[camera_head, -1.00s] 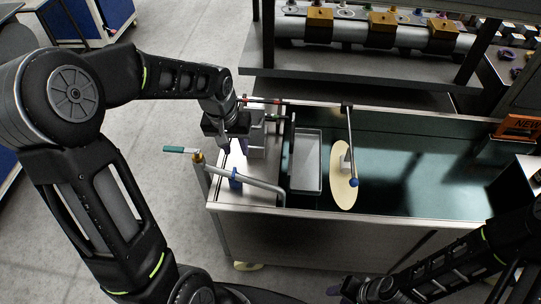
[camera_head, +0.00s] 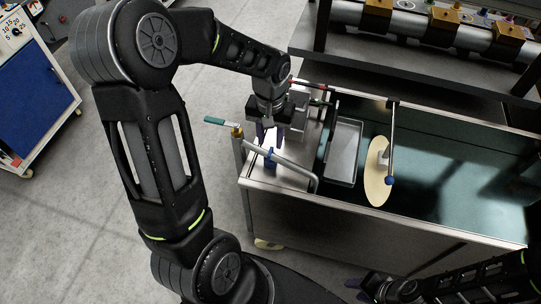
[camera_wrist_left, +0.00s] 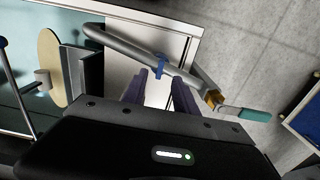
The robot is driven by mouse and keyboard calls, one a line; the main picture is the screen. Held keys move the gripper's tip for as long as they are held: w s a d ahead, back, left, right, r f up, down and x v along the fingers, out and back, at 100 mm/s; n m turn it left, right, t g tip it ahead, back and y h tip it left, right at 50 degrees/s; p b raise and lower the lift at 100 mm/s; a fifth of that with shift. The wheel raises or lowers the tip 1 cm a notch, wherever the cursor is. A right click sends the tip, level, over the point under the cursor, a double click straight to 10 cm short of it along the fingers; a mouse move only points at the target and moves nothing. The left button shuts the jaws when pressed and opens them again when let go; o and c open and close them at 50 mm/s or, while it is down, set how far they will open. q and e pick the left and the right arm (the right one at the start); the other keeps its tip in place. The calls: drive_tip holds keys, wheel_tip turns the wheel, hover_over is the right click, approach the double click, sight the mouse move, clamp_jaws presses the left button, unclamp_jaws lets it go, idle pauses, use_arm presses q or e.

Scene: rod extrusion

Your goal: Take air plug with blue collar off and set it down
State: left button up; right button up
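A blue collar (camera_head: 270,157) sits around a bent grey pipe (camera_head: 296,171) at the left end of the metal bench. It also shows in the left wrist view (camera_wrist_left: 160,66), just beyond my fingertips. I cannot make out a separate plug body at the collar. My left gripper (camera_head: 271,138) points down beside the pipe. In the left wrist view its two purple fingers (camera_wrist_left: 160,80) stand apart with nothing between them, so it is open. My right gripper (camera_head: 372,288) is low in the head view, away from the pipe; its finger gap is unclear.
A green-handled valve (camera_head: 222,122) with a brass body stands at the pipe's end, close to the left gripper. A grey tray (camera_head: 344,150) and a cream oval disc (camera_head: 377,180) lie to the right. A shelf carrying a large cylinder (camera_head: 440,28) stands behind.

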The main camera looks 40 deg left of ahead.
sight(270, 151)
use_arm(q)
drive_tip(key=shift+f+p, duration=0.45)
drive_tip(key=shift+f, duration=2.15)
clamp_jaws()
